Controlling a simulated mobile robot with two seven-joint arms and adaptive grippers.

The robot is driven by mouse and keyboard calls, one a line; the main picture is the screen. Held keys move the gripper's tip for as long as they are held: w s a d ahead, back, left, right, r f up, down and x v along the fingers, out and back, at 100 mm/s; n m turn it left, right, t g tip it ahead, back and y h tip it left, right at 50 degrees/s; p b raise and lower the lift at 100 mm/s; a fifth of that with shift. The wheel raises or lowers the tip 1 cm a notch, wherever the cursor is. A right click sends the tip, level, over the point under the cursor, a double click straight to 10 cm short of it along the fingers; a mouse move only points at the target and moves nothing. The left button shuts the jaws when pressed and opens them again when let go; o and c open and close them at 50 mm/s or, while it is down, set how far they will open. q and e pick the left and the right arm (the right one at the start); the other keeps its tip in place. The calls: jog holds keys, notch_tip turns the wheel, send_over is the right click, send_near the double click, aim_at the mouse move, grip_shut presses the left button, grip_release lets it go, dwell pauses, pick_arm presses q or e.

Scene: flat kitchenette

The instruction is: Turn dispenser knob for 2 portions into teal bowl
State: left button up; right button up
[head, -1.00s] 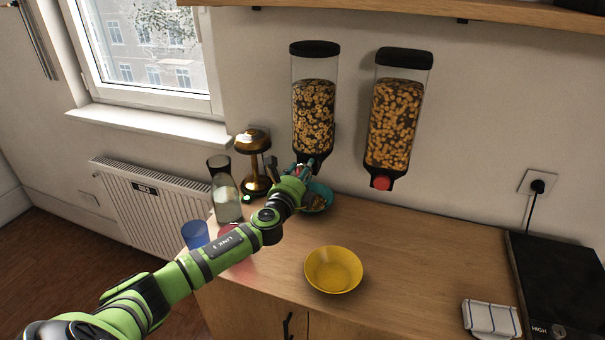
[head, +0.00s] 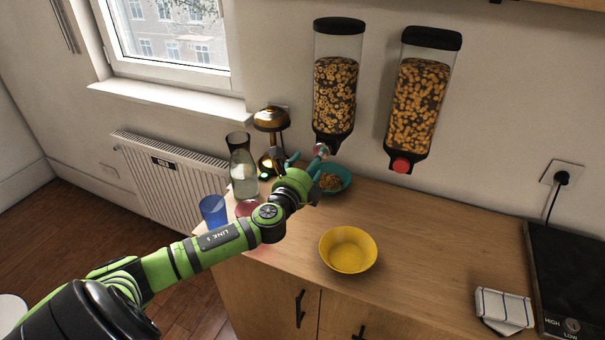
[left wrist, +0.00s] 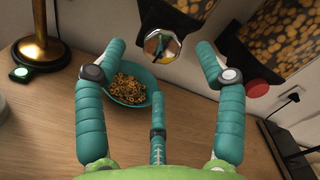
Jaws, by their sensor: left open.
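The left cereal dispenser (head: 335,95) hangs on the wall, partly full of ring-shaped cereal. Its shiny knob (head: 321,150) shows at the bottom front, and faces me in the left wrist view (left wrist: 162,46). The teal bowl (head: 346,184) stands on the counter below it with a heap of cereal rings inside; it also shows in the left wrist view (left wrist: 125,102). My left gripper (head: 303,166) is open and empty, its fingers spread in front of and below the knob, apart from it. The forearm and gripper hide part of the bowl. My right gripper is not in view.
A second dispenser with a red knob (head: 401,165) hangs to the right. A yellow bowl (head: 348,252) stands at the front. A glass carafe (head: 242,170), a brass lamp (head: 271,120) and a blue cup (head: 213,211) stand left. A hob (head: 570,270) is at right.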

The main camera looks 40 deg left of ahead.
pick_arm(q)
jog(key=v, duration=0.5)
jog(key=shift+s, duration=0.35)
